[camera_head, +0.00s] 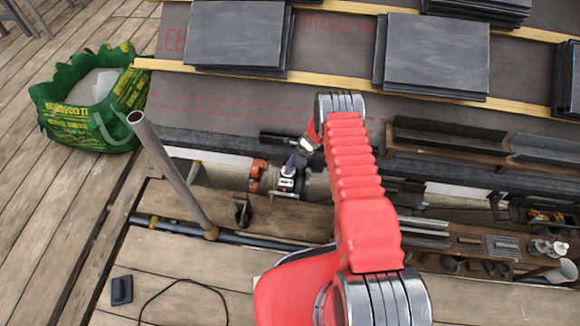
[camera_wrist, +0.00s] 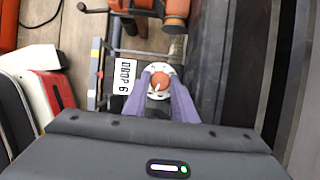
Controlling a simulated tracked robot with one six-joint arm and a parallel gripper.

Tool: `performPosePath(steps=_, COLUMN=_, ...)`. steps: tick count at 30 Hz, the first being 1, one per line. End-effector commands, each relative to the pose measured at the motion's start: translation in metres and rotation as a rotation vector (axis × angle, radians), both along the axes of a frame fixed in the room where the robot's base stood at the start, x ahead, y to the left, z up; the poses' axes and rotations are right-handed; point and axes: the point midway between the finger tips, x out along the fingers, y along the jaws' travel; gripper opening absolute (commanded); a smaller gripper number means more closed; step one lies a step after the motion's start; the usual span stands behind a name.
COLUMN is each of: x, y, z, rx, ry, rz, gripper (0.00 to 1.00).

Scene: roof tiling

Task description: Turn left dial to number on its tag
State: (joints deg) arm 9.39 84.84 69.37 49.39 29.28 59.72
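A dial with an orange knob (camera_wrist: 160,82) and a pale round face shows in the wrist view. A white tag (camera_wrist: 124,76) beside it carries sideways print that seems to read "DROP 6". My gripper (camera_wrist: 160,76) has two purple fingers, one on each side of the knob, with a gap between them. I cannot tell whether they touch the knob. In the head view my gripper (camera_head: 292,162) reaches down over the small white tag (camera_head: 287,183) on the bench, and the dial is too small and covered to make out there. The dial's setting is not clear.
Orange fittings (camera_head: 257,177) sit just left of the tag. A slanted metal pole (camera_head: 172,170) stands further left. A green bag (camera_head: 90,100) is on the deck. Slate stacks (camera_head: 240,35) lie on the roof behind. A tool rack (camera_head: 490,250) is at the right.

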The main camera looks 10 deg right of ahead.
Motion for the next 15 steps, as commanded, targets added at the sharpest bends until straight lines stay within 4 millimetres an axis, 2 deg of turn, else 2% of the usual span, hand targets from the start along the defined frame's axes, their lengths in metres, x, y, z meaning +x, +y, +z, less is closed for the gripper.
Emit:
performPosePath(steps=1, x=0.0002, y=-0.0001, z=0.0001, rx=0.000, ry=-0.001, rz=0.000, gripper=0.19)
performPosePath(steps=8, x=0.0002, y=-0.0002, z=0.0003, rx=0.000, ry=-0.001, rz=0.000, gripper=0.03)
performPosePath(steps=15, x=0.0003, y=0.0002, z=0.0005, rx=-0.001, ry=-0.001, rz=-0.033, gripper=0.02)
